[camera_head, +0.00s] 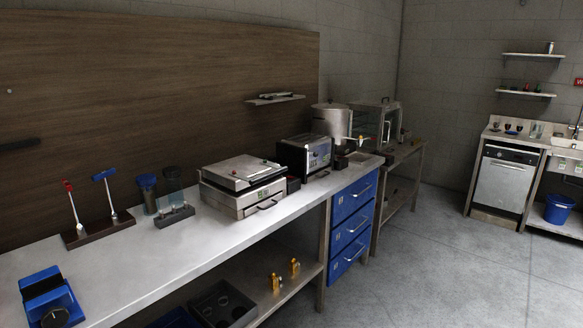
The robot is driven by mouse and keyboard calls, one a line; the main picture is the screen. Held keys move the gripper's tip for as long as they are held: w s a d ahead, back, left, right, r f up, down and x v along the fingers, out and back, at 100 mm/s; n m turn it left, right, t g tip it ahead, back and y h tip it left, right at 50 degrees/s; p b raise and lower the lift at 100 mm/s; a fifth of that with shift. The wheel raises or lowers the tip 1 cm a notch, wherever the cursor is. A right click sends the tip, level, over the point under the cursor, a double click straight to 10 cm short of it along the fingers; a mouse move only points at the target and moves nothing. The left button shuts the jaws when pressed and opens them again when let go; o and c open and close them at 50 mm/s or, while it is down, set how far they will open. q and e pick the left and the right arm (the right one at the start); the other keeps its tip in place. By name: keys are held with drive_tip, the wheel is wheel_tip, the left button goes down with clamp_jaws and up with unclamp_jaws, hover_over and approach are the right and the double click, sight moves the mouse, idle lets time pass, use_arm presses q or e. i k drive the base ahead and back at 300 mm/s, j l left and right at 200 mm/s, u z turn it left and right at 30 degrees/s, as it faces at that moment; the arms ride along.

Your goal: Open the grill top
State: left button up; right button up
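The grill (242,200) is a silver metal box on the long white counter. Its flat top (243,172) is down, lying over the body. A dark handle (268,203) shows low on the front face. A small knob or fitting with a red tip sits at the top's right edge; it is too small to make out clearly. Neither of my grippers shows in the head view, so I cannot see whether they are open or shut.
The counter (185,245) has bare room left of the grill. A toaster (305,155) and steel urn (332,120) stand to its right. Tool holders (98,230) stand to the left. Blue drawers (352,225) are under the counter; open floor (450,275) lies right.

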sight(250, 170)
drive_tip(key=i+l, duration=1.1)
drive_tip(key=i, duration=0.1)
